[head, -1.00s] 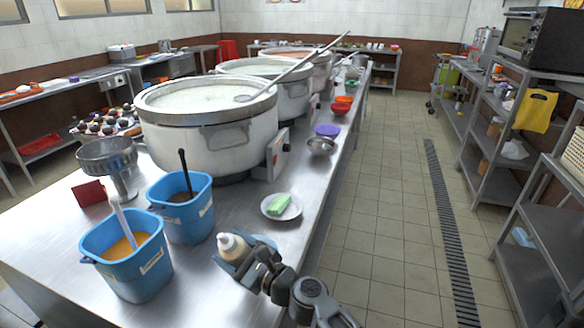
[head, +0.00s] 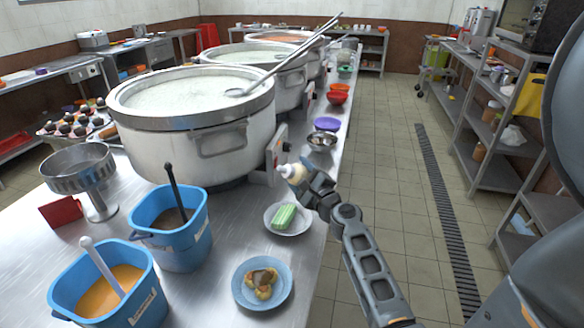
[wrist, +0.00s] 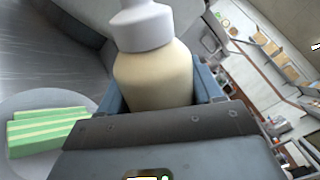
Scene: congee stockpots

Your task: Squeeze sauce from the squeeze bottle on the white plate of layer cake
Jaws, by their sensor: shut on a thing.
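The squeeze bottle (head: 294,173) has a cream body and a white cap. My gripper (head: 310,185) is shut on it and holds it above the table's right edge, just beyond and right of the white plate. In the wrist view the bottle (wrist: 152,75) stands between the blue jaws, cap toward the top of the picture. The white plate (head: 300,228) holds a green striped layer cake (head: 284,216) on the steel table. The cake (wrist: 45,130) and part of its plate also show at the lower left of the wrist view. I see no sauce on the cake.
A blue plate (head: 241,296) with small brown and yellow food sits nearer me. Blue tubs (head: 185,245) with ladles stand to the left. Large stockpots (head: 200,150) fill the table behind. A metal bowl (head: 321,143) and a purple bowl (head: 327,124) line the far right edge.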

